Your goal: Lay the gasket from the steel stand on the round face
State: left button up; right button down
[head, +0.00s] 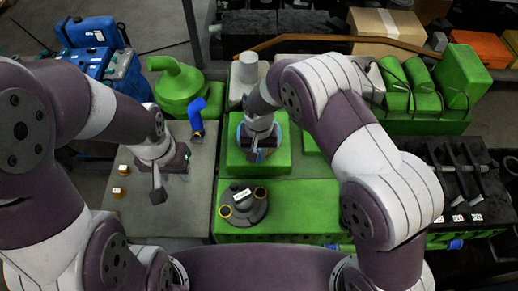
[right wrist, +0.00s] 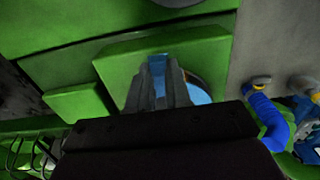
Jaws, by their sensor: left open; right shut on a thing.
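The light-blue gasket shows in the right wrist view (right wrist: 198,92) between and beside my right fingers. My right gripper (head: 256,154) is shut on it, directly over the round face on the green block. In the head view the gripper hides much of the gasket and the face; only a bluish rim (head: 272,139) shows around it. I cannot tell whether the gasket touches the face. A grey steel stand (head: 248,68) with a cylindrical top appears just behind the block. My left gripper (head: 172,182) is open and empty above the grey table.
A blue elbow pipe (head: 196,117) stands on the grey table (head: 190,215), with small brass fittings (head: 119,192) at its left. A dark flanged part (head: 244,206) with brass rings sits on the front green surface (head: 310,205).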

jog(key=shift+f+b, duration=0.55)
jog(key=shift+f, duration=0.35)
dwell(0.8)
jog(key=c, duration=1)
grip_release()
jog(key=shift+r, duration=0.1)
notch_tip(320, 180, up, 13)
jog(key=shift+f+b, duration=0.2)
jog(key=shift+b, duration=0.4)
